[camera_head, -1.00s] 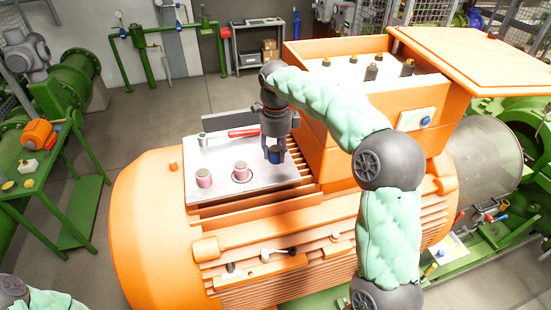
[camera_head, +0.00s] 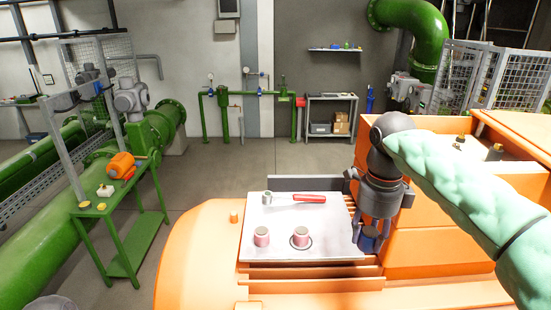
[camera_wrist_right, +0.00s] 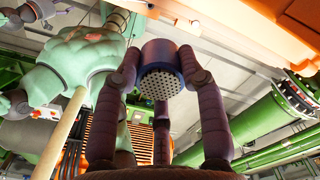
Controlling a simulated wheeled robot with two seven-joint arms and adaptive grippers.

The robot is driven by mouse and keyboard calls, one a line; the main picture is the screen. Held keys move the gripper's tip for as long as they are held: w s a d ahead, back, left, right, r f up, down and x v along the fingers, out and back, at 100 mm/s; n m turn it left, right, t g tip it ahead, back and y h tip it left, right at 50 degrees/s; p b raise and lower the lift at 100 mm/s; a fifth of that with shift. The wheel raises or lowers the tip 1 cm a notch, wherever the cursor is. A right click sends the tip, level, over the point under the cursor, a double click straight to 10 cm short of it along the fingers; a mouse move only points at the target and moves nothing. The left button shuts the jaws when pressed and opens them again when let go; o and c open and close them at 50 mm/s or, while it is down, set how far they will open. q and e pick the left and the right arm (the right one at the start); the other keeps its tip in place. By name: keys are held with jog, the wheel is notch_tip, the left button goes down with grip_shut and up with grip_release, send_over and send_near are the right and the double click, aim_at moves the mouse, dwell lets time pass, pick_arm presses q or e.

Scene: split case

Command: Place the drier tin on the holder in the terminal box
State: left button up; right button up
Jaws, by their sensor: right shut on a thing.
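The drier tin is a blue cylinder (camera_head: 369,239) held in my right gripper (camera_head: 371,236) at the plate's right edge, beside the terminal box. In the right wrist view the tin (camera_wrist_right: 160,72) sits between the fingers and shows a perforated end face. The fingers are closed around it. The terminal box (camera_head: 425,215) is the orange box on the right, open on top, with several dark and brass terminals showing inside. I cannot make out the holder; the box walls and my arm hide much of the inside. My left gripper is not in view.
A grey plate (camera_head: 277,243) on the orange motor carries two pink tins (camera_head: 262,237) (camera_head: 301,237) and a red-handled tool (camera_head: 305,198). The box's orange lid (camera_head: 520,135) sticks out at the far right. A green table (camera_head: 112,204) stands at left. Open floor lies behind the motor.

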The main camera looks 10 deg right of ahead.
notch_tip(320, 180, down, 20)
jog(key=b, duration=1.9)
jog(key=shift+f+b, duration=0.25)
jog(key=shift+b, duration=0.15)
